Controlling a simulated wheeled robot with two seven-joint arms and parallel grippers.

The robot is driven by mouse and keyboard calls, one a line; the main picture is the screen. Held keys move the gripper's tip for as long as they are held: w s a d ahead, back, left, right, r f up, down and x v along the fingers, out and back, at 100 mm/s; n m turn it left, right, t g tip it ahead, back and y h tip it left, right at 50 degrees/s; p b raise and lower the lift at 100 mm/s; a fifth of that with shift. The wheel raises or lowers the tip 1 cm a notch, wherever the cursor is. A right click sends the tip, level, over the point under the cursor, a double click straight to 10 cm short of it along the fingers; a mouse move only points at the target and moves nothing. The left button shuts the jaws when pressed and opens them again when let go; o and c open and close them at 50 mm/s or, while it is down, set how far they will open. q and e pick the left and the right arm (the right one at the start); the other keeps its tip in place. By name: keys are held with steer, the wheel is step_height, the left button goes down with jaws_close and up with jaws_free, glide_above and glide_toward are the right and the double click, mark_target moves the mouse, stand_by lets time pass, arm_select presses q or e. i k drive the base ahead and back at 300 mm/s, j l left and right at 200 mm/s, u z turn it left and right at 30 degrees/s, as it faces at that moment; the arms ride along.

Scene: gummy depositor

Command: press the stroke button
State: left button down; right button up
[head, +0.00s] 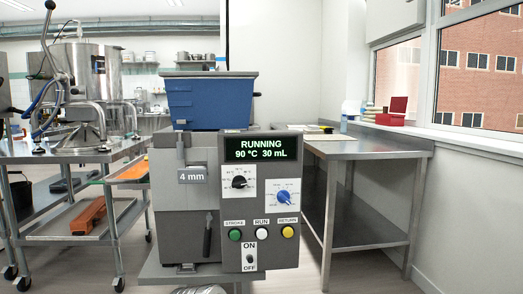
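The stroke button (235,235) is a small green round button under a green STROKE label on the front panel of the grey depositor (264,180). A white button (262,233) under RUN and a yellow button (288,232) under RETURN sit to its right. The display (258,148) reads RUNNING, 90 °C, 30 mL. Below are an ON/OFF switch (250,257) and above are a black dial (239,182) and a blue dial (283,198). A blue hopper (209,101) sits on top. Neither of my grippers is in view.
A metal cart (75,150) with a steel kettle and an orange part stands at the left. The space in front of the panel looks clear.

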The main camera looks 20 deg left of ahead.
mark_target(234, 234)
steer(key=i+j+u, duration=0.1)
steer(key=j+u, duration=0.25)
steer(key=i+j+u, duration=0.1)
steer(key=u, duration=0.25)
steer(key=i+j+u, duration=0.15)
steer(key=u, duration=0.2)
steer(key=j, duration=0.1)
